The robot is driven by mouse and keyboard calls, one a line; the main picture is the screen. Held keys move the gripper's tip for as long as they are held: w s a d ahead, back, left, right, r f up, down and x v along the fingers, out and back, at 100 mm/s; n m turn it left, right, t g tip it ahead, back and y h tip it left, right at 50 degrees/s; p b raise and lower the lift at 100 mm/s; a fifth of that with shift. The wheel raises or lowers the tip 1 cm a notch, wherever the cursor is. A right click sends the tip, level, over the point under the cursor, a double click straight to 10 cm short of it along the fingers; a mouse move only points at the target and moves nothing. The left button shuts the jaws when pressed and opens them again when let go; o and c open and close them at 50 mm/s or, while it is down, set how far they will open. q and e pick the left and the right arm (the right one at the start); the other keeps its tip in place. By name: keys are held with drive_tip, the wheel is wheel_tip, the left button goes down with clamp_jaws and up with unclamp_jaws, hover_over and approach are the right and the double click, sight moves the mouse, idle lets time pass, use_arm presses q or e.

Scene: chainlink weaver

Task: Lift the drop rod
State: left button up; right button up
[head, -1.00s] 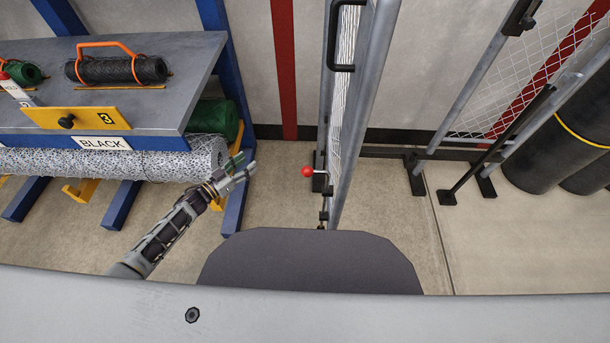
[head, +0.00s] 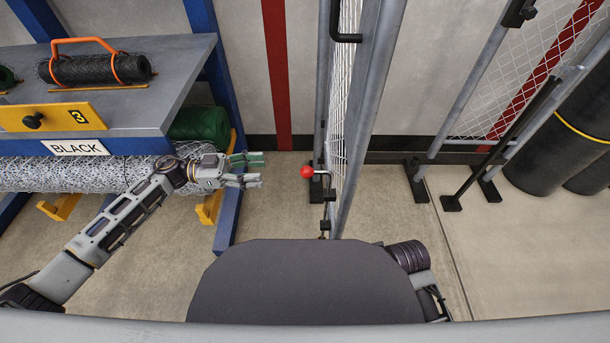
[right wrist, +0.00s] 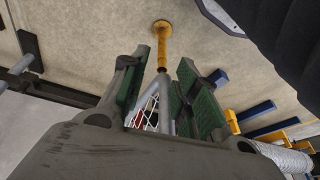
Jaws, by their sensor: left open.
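The drop rod (head: 327,188) is a thin dark upright rod with a red ball handle (head: 307,172), at the lower end of the grey mesh gate (head: 362,100) in the head view. My left gripper (head: 258,170) is open and empty, with green finger pads, to the left of the red ball with a clear gap between. My right gripper (right wrist: 159,72) is open in the right wrist view, with nothing between its pads. I cannot make out the drop rod in that view. The right gripper itself is hidden in the head view.
A rack with a grey shelf (head: 190,75), a "BLACK" label (head: 75,147) and a mesh roll (head: 60,175) stands at left. A second mesh panel (head: 515,85) and dark rolls (head: 550,140) stand at right. A yellow post (right wrist: 162,45) shows in the right wrist view.

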use_arm(q)
drive_tip(key=shift+s, duration=0.3)
use_arm(e)
drive_tip(key=shift+r, duration=0.3)
use_arm(q)
drive_tip(key=shift+d, duration=0.2)
drive_tip(key=b, duration=0.2)
approach(307, 172)
drive_tip(key=w+d, duration=0.1)
drive_tip(key=d, duration=0.7)
drive_tip(key=shift+d+f+b, duration=0.2)
drive_tip(key=shift+f+b, duration=0.1)
drive_tip(key=shift+f, duration=0.1)
drive_tip(key=shift+d, duration=0.8)
use_arm(e)
drive_tip(key=f, duration=0.1)
drive_tip(key=a, duration=0.1)
drive_tip(key=f+t, duration=0.1)
drive_tip(key=shift+w+a+f+y, duration=0.2)
drive_tip(key=shift+a+f+y, duration=0.05)
drive_tip(key=shift+f+y, duration=0.15)
drive_tip(key=shift+r, duration=0.1)
use_arm(q)
clamp_jaws()
use_arm(e)
drive_tip(key=shift+w+r, duration=0.1)
drive_tip(key=shift+r, duration=0.05)
